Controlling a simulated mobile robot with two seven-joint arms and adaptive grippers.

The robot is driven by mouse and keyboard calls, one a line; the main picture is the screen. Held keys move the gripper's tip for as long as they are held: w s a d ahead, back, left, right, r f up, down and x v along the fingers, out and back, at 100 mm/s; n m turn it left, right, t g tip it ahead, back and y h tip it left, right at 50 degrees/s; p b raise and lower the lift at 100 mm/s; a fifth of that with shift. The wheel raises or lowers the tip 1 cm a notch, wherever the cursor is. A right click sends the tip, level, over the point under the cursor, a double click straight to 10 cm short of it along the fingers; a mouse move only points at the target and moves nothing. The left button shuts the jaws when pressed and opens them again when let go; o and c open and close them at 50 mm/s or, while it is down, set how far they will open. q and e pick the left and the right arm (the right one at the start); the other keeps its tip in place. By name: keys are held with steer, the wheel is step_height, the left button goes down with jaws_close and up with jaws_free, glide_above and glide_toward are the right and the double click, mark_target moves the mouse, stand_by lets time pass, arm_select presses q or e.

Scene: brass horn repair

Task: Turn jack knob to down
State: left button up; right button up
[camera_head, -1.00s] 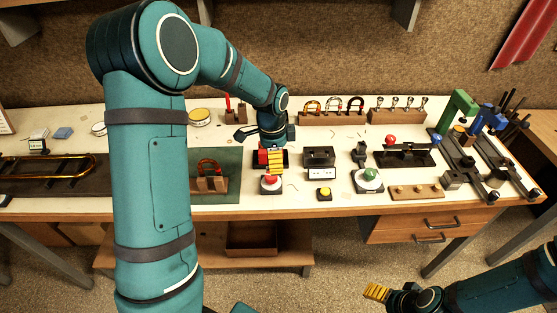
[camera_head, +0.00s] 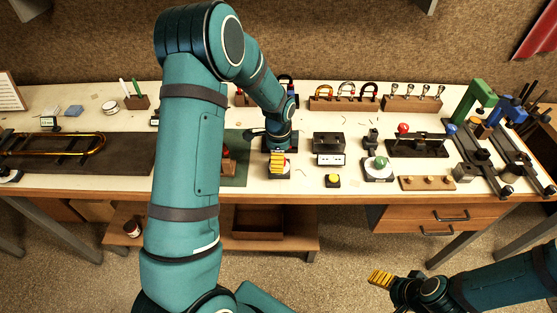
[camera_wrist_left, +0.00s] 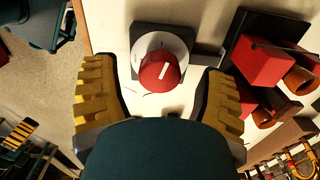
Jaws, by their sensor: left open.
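A red knob (camera_wrist_left: 160,72) with a white pointer line sits on a round white dial in a dark square base (camera_wrist_left: 146,32), seen in the left wrist view. The line points up the picture, leaning slightly right. I cannot read the dial's markings. My left gripper (camera_wrist_left: 158,78) is open, with one yellow finger on each side of the knob and gaps between. In the head view my left gripper (camera_head: 278,163) is over the front of the bench and hides most of the knob. My right gripper (camera_head: 381,279) is low at right, away from the bench; its opening is unclear.
A red block device (camera_wrist_left: 264,62) stands close to the right finger. In the head view, a yellow button (camera_head: 333,179), a green knob (camera_head: 380,162) and a black box (camera_head: 328,142) are to the right. The bench front edge (camera_head: 300,197) is near.

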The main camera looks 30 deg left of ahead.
arm_select(q)
steer(key=shift+f, duration=0.5)
steer(key=c, duration=1.2)
steer(key=shift+n, duration=0.5)
steer(key=n+b, duration=0.1)
steer(key=n, duration=0.2)
steer(key=shift+n, duration=0.4)
steer(key=n, duration=0.5)
steer(key=shift+s+d, duration=0.1)
steer(key=shift+d, duration=0.05)
steer(key=n, duration=0.5)
steer(key=shift+n, duration=0.4)
steer(key=n+p, duration=0.1)
steer(key=n, duration=0.4)
steer(key=shift+d, duration=0.1)
steer(key=shift+f+n, duration=0.1)
steer(key=shift+n, duration=0.2)
